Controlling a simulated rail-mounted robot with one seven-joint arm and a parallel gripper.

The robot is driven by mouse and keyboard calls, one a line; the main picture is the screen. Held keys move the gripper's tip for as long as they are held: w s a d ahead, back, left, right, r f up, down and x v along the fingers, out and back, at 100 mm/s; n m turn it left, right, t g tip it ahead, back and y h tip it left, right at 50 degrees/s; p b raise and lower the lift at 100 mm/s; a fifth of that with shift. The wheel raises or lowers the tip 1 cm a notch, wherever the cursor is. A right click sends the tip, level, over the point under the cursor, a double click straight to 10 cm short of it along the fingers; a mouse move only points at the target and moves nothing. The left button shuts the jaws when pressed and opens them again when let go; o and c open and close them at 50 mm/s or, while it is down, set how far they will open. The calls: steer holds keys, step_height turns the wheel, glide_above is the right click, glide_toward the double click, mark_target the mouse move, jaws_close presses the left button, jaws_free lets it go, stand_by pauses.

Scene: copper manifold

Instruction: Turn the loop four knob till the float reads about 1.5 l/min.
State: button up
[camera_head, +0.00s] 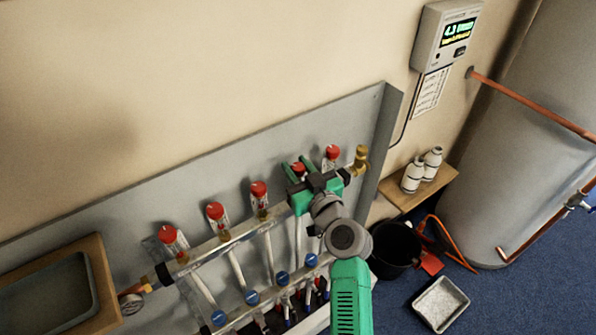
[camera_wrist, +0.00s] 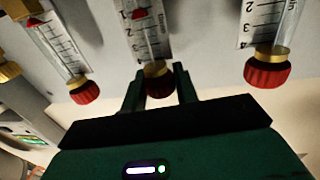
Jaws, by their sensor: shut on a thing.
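The loop four knob (camera_head: 298,167) is the red cap fourth from the left on the manifold. My gripper (camera_head: 301,173) is at it and partly covers it. In the wrist view the two green fingers stand on either side of this red knob (camera_wrist: 158,82), shut on it. Its clear flow tube (camera_wrist: 148,35) rises to the top edge of that view, with a numbered scale. A red float (camera_wrist: 139,14) shows in it near the upper edge. I cannot read its exact value.
Red-capped flow meters (camera_head: 258,188) stand along the silver manifold bar, with one close on the right (camera_head: 332,152). A brass fitting (camera_head: 361,158) ends the bar. A wall display (camera_head: 458,32) seems to read 4.3. A wooden shelf, black bucket (camera_head: 393,250) and tank (camera_head: 520,150) are right.

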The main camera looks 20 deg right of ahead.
steer(key=shift+f+n+y+b, duration=0.35)
steer(key=shift+y+b, duration=0.25)
steer(key=shift+b, duration=0.5)
steer(key=shift+r, duration=0.35)
steer(key=o, duration=0.9)
steer(key=shift+o, duration=0.2)
steer(key=s+d+p, duration=0.1)
steer(key=s, duration=0.6)
steer(key=shift+s+d, duration=0.2)
steer(key=shift+s, duration=0.15)
